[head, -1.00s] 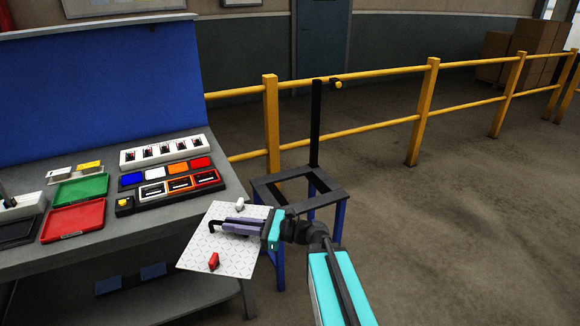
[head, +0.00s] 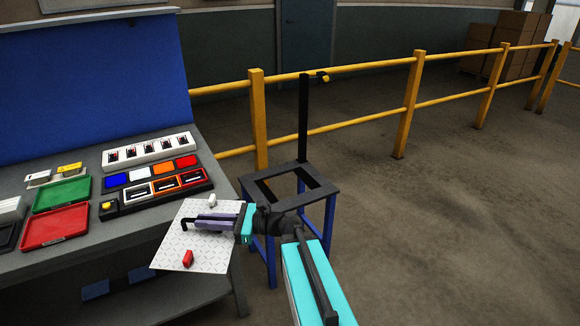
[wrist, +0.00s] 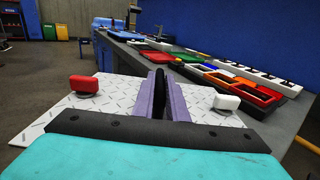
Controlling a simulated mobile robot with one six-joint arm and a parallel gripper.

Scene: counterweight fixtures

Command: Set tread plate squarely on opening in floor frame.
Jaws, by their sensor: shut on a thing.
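The tread plate (head: 205,256) is a pale diamond-patterned sheet with a red knob (head: 188,258) and a white knob (head: 211,200) on its top. My gripper (head: 198,224) is shut on the plate's dark upright handle, between the purple fingers in the wrist view (wrist: 159,95). The plate is held off the front right corner of the workbench, roughly level as far as I can tell. The floor frame (head: 262,187) is a dark square top with an opening, on blue legs, to the right of and behind the plate. A black post (head: 303,120) rises from its back edge.
The workbench (head: 100,253) on the left carries a red tray (head: 56,230), a green tray (head: 62,194) and rows of coloured bins. A yellow railing (head: 408,108) runs behind the frame. The floor at right is clear.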

